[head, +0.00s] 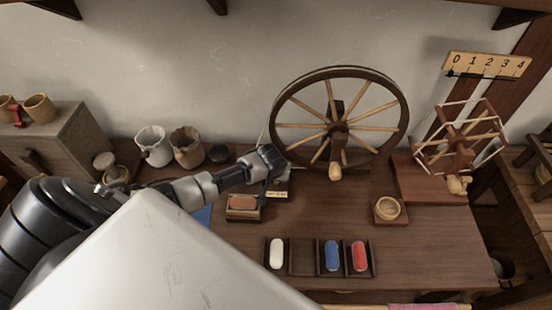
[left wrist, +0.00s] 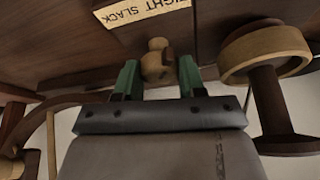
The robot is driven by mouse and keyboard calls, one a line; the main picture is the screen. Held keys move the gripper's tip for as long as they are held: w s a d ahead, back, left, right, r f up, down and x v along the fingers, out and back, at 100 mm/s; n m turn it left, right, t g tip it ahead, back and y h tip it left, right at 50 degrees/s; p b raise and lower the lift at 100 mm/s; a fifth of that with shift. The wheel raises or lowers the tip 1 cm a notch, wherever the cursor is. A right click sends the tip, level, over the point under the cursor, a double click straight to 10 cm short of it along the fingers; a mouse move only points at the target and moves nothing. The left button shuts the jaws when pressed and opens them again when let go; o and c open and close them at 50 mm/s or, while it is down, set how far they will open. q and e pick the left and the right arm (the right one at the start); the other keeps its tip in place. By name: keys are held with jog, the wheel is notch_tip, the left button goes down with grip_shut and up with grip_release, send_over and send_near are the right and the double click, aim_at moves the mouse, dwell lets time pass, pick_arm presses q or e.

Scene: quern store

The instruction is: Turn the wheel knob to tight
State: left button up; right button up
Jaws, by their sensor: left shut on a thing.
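The small wooden wheel knob (left wrist: 157,62) shows in the left wrist view, between the two green fingertips of my left gripper (left wrist: 158,80). The gripper is shut on it. A pale label (left wrist: 145,10) beside it appears upside down and partly cut off; "SLACK" and "IGHT" can be read. In the head view my left gripper (head: 272,160) reaches to the left of the spinning wheel (head: 338,125), and hides the knob. The label (head: 277,194) shows small just below it. Which way the knob points I cannot tell. My right gripper is not in view.
A wooden spool (left wrist: 268,50) stands close right of the gripper in the left wrist view. On the table are a box with an orange-brown piece (head: 242,214), a compartment tray (head: 303,258), a round wooden bowl (head: 388,208) and pots (head: 153,146). The table's right front is clear.

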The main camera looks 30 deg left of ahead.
pick_arm(q)
jog(key=shift+m+h+p, duration=0.3)
jog(key=shift+m+h, duration=0.2)
jog(key=shift+m, duration=0.7)
jog(key=o, duration=0.9)
jog(key=p+v, duration=0.1)
jog(key=v, duration=0.9)
jog(key=shift+s+r, duration=0.2)
jog(key=shift+r, duration=0.1)
